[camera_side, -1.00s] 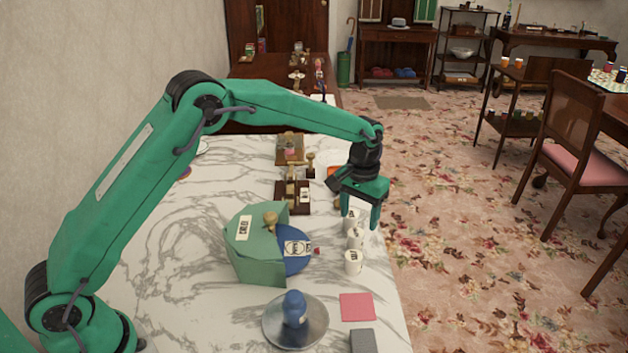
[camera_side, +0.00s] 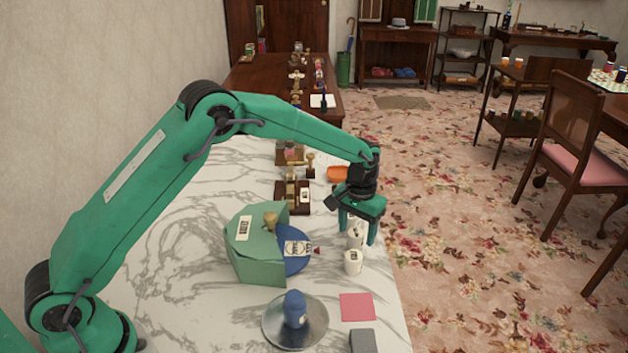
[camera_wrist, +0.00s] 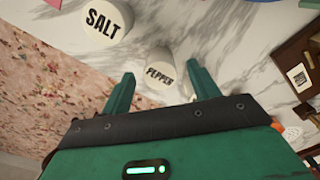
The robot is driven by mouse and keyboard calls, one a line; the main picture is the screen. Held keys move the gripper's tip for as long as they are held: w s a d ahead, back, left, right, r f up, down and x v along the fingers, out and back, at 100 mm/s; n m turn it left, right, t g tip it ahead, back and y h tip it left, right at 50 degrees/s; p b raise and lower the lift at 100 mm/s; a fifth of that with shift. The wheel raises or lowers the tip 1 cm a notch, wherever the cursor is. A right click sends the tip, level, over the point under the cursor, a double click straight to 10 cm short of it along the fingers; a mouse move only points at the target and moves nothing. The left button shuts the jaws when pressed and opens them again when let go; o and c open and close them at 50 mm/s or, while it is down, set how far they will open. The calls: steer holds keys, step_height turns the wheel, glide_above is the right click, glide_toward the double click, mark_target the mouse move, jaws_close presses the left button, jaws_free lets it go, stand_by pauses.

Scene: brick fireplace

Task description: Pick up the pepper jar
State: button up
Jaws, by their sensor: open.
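The pepper jar (camera_wrist: 160,72) is a white jar with a "PEPPER" label, seen from above in the wrist view. It sits between and just beyond the tips of my gripper (camera_wrist: 166,76), with a gap on both sides. In the side view my gripper (camera_side: 359,237) is open, pointing down low over the row of white jars at the table's right edge. There the pepper jar is largely hidden behind a nearer jar and the fingers.
The salt jar (camera_wrist: 105,22) stands close beside the pepper jar. Another white jar (camera_side: 353,262) is at the near end of the row. A green box (camera_side: 255,262) and blue disc (camera_side: 290,264) lie left. The marble table's edge drops to carpet on the right.

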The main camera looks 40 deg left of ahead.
mark_target(356, 232)
steer(key=shift+f, duration=1.55)
steer(key=shift+c, duration=0.4)
steer(key=c, duration=1)
